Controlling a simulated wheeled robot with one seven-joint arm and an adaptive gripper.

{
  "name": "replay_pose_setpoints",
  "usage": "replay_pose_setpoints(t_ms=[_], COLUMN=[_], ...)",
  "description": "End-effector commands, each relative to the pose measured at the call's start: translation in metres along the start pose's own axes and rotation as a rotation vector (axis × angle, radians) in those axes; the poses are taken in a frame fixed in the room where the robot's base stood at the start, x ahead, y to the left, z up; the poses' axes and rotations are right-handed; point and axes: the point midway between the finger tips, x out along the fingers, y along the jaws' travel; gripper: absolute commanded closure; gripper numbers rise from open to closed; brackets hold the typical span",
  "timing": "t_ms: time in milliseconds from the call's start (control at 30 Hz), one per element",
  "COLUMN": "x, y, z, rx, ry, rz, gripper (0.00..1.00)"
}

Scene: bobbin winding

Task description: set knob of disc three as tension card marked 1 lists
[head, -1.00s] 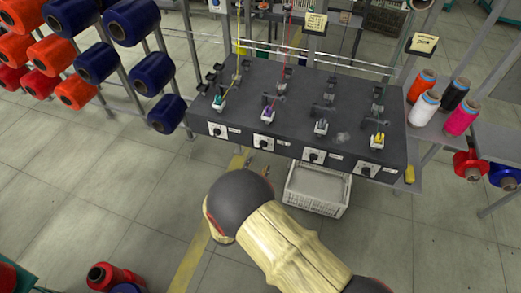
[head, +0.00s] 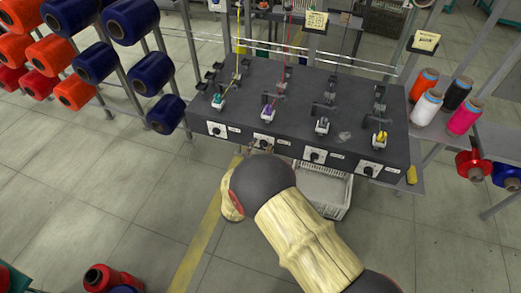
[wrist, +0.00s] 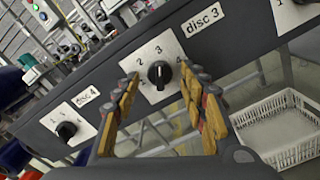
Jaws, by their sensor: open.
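The knob of disc 3 (wrist: 159,74) is black on a white numbered plate, beside the label "disc 3" (wrist: 202,19) in the wrist view. Its pale mark points upward in the picture, roughly towards the 3. My gripper (wrist: 160,82) is open, its two fingers on either side of the knob; contact cannot be told. In the head view this knob (head: 265,143) is second from the left, partly behind my gripper. Two tension cards, one at the back middle (head: 315,21) and one at the right (head: 425,41), have writing too small to read.
The disc 4 knob (wrist: 67,130) is to the left in the wrist view, with another knob at the upper right edge. A white crate (head: 322,190) stands below the dark panel (head: 345,140). Thread cones (head: 425,108) stand at the right.

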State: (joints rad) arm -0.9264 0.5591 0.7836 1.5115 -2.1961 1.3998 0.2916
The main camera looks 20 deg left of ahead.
Motion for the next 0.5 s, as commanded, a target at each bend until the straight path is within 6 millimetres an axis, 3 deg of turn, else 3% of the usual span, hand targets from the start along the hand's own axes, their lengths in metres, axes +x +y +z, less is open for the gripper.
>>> replay_pose_setpoints(t_ms=[67, 500], x=[-0.0001, -0.0002], y=[0.0, -0.0002], z=[0.0002, 0.0002], rx=[0.0, 0.0], ry=[0.0, 0.0], rz=[0.0, -0.001], gripper=[0.57, 0.82])
